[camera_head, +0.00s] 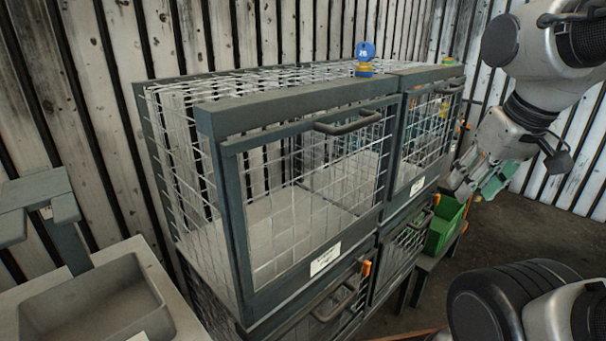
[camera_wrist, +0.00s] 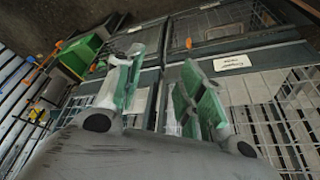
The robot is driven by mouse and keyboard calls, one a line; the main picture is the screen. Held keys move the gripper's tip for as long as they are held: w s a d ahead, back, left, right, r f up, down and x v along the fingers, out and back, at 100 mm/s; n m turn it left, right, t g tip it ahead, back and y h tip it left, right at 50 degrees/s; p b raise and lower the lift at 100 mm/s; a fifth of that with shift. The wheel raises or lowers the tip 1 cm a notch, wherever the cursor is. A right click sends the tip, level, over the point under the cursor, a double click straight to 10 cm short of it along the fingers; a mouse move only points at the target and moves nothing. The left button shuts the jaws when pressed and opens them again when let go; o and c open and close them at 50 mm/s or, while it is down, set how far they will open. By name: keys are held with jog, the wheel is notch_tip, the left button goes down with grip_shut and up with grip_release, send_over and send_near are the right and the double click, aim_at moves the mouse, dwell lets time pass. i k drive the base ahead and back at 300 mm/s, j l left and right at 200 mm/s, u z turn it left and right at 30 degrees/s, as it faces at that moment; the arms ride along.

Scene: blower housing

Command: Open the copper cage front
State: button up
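The cage unit has several dark-framed wire-mesh fronts, all closed. The upper left front (camera_head: 325,185) has a curved bar handle (camera_head: 346,122) on its top rail and a white label (camera_head: 325,259) on its bottom rail; that label also shows in the wrist view (camera_wrist: 232,62). The upper right front (camera_head: 424,125) has a similar handle (camera_head: 450,88) and label (camera_head: 417,185). I cannot read the labels, so I cannot tell which cage is copper. My gripper (camera_head: 476,175) is in front of the unit's right side. In the wrist view its green-padded fingers (camera_wrist: 158,98) are apart, with nothing gripped.
Lower fronts have handles (camera_head: 338,300) and orange tabs (camera_head: 366,268). A green bin (camera_head: 443,225) stands right of the unit. A blue and yellow object (camera_head: 365,60) sits on top. A grey sink-like basin (camera_head: 95,305) is at left. Floor (camera_head: 520,225) shows at right.

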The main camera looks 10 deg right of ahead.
aim_at(229, 149)
jog(key=k+j, duration=0.1)
jog(key=k, duration=0.35)
jog(key=k+j, duration=0.15)
jog(key=k, duration=0.35)
